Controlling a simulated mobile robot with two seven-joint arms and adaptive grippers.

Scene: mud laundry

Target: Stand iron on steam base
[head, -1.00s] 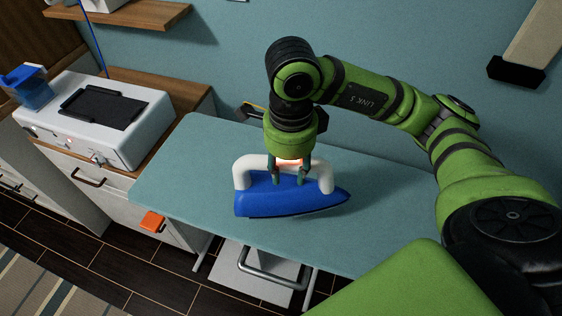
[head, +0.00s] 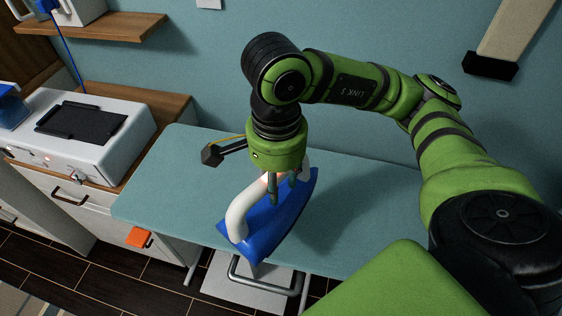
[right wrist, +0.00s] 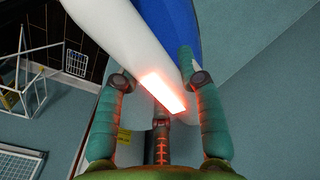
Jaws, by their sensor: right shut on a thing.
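My right gripper (head: 283,188) is shut on the white handle (head: 238,212) of a blue iron (head: 268,240). The iron hangs over the ironing board with its handle up and lies diagonally, one end toward the front edge. The right wrist view shows the white handle (right wrist: 113,35) between the two fingers, with part of the blue body (right wrist: 165,28) behind it. The white steam base (head: 118,155) stands on the cabinet at the left. Its dark top plate (head: 82,132) is empty. My left gripper is not in view.
The teal ironing board (head: 150,190) is otherwise clear. A blue container (head: 12,108) stands at the steam base's left end. A wall shelf (head: 95,28) is above the base. An orange tag (head: 138,237) hangs at the board's front left.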

